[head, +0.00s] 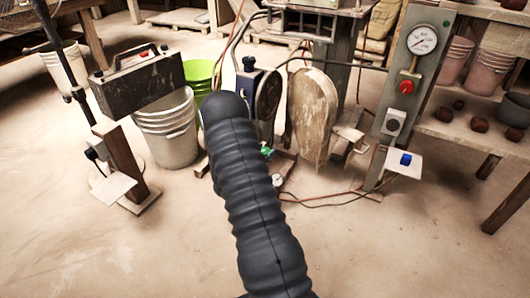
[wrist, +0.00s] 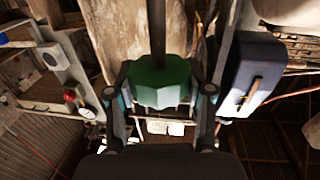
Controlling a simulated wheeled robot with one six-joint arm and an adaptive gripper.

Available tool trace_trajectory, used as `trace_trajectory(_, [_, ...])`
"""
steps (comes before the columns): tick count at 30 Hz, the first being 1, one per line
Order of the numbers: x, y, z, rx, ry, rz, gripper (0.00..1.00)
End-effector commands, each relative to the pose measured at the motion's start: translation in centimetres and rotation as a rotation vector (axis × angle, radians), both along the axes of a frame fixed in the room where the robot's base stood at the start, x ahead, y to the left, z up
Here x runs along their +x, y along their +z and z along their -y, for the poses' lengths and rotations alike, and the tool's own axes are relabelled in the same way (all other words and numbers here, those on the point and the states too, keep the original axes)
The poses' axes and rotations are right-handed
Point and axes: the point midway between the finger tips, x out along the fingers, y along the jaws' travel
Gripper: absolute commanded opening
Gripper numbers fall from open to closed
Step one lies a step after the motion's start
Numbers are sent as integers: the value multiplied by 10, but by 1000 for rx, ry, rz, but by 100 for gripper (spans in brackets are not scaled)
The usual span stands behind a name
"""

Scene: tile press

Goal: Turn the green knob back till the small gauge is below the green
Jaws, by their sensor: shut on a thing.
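The green knob (wrist: 160,84) fills the middle of the wrist view, with a dark stem running up from it. My gripper (wrist: 161,100) is closed around it, one finger on each side. In the head view only a bit of the green knob (head: 267,151) shows past my black arm, which hides most of my gripper. The small gauge (head: 277,180) is a little round white dial low down, just below the knob. Its needle and green band are too small to read there. I cannot make the small gauge out in the wrist view.
A grey post (head: 408,90) at the right carries a large gauge (head: 422,40), a red button (head: 407,87) and a grey-white control (head: 393,122). A blue-grey machine housing (wrist: 252,72) stands close right of my gripper in the wrist view. Hoses lie on the floor; the front floor is clear.

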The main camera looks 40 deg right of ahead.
Motion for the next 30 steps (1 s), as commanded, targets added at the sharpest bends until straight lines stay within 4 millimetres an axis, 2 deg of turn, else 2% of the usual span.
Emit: trace_trajectory(30, [0,1,3,-1,897,2,17])
